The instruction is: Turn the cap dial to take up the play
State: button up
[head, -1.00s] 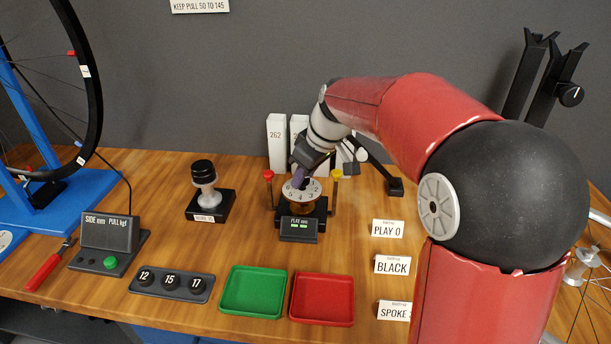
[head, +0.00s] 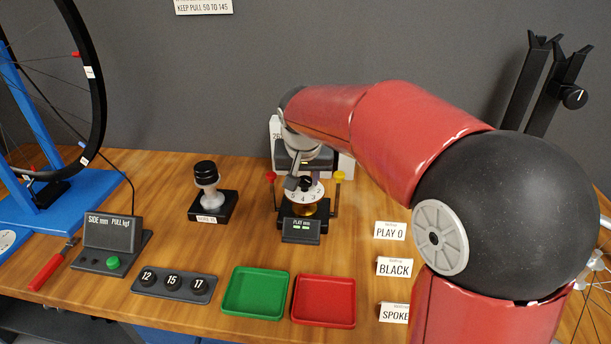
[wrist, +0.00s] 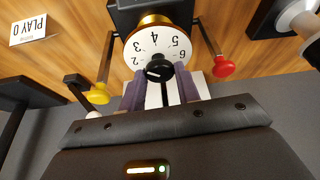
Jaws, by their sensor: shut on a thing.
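The cap dial (head: 310,192) is a white numbered disc on a brass part, mounted on a black stand at the back middle of the bench. In the wrist view the dial (wrist: 146,46) shows its numbers and a black centre knob (wrist: 160,71). My gripper (head: 297,184) reaches the dial from above and behind. In the wrist view its purple-padded fingers (wrist: 162,92) are shut on the black knob. A small display (head: 301,230) marked PLAY mm with green marks stands in front of the dial; its reading is too small to tell.
Red-topped (head: 271,177) and yellow-topped (head: 340,177) posts flank the dial closely. A black-capped part on a stand (head: 211,207) is to the left. Green (head: 255,315) and red (head: 324,323) trays lie in front. A PLAY 0 card (head: 390,231) stands at right.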

jog(key=m+h, duration=0.1)
jog(key=m, duration=0.3)
jog(key=shift+a+m+g+h+b, duration=0.2)
jog(key=shift+m+g+h+b, duration=0.1)
jog(key=shift+m+h+b, duration=0.1)
dwell(0.4)
jog(key=o, duration=1)
jog(key=v, duration=0.7)
jog(key=shift+a+r+p, duration=0.15)
jog(key=shift+r+p, duration=0.15)
jog(key=shift+r, duration=0.1)
